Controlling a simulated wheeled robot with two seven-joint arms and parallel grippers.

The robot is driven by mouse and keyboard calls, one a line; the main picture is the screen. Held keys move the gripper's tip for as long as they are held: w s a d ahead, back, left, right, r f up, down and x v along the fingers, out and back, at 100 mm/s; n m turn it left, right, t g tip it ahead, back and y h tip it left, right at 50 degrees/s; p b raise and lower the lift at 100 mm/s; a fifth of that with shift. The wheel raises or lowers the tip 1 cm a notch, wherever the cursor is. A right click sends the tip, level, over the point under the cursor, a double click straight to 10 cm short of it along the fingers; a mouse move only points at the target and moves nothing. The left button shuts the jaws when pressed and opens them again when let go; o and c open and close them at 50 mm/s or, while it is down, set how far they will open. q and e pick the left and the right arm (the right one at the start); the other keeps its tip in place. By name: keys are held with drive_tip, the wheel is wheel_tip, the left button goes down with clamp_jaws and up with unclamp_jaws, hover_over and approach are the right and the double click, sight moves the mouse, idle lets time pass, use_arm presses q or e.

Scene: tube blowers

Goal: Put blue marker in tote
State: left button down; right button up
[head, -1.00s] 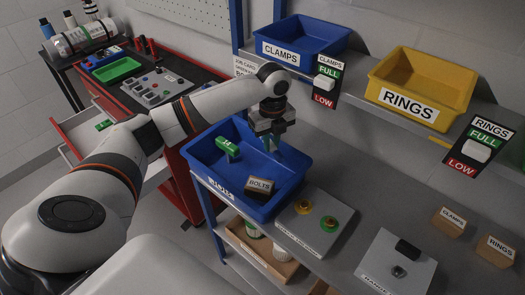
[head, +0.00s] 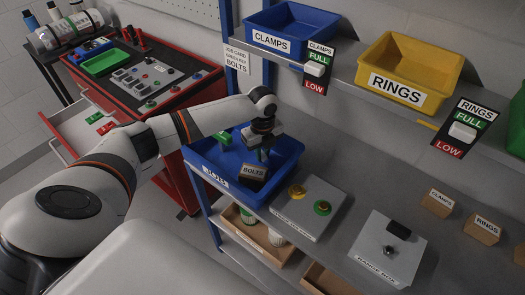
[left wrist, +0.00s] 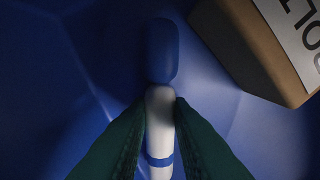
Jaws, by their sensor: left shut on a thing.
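The blue marker (left wrist: 162,55) has a blue cap and a white body with a blue band, and shows in the left wrist view. The green fingers of my left gripper (left wrist: 160,125) are shut on its white body. In the head view my left gripper (head: 263,153) reaches down inside the blue tote (head: 232,190) on the bench; the marker cannot be made out there. The tote's blue floor lies under the marker in the wrist view. I cannot tell whether the marker touches it. My right gripper is not in view.
A brown BOLTS box (head: 252,173) lies in the tote just beside the gripper, and a green box (head: 222,136) lies at its left. A grey button panel (head: 308,208) stands right of the tote. CLAMPS (head: 290,42) and RINGS (head: 410,85) bins sit on the shelf above.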

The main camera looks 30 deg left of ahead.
sight(263, 154)
use_arm(q)
drive_tip(key=c, duration=1.3)
unclamp_jaws()
drive_tip(key=shift+f, duration=0.15)
wheel_tip(263, 154, up, 12)
drive_tip(key=shift+r+b, duration=0.2)
drive_tip(key=shift+b, duration=0.25)
